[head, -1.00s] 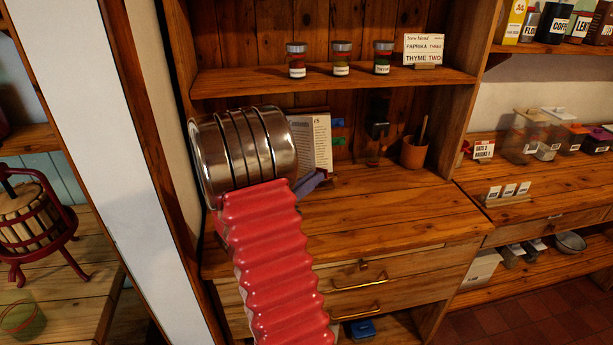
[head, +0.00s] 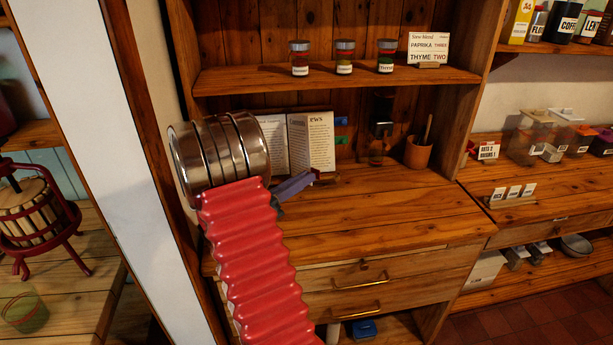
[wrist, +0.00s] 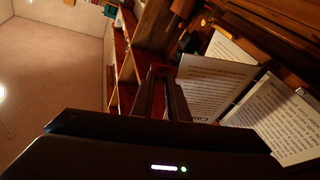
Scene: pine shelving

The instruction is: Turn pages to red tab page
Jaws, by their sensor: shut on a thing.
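The open book (head: 311,142) stands propped at the back of the desk, left of centre. Its right page shows printed text, and part of its left page shows beside my arm. Another printed page (wrist: 284,120) lies to the right.
Spice jars (head: 344,58) and a recipe card (head: 428,48) are on the shelf above. The desk's front right is clear.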

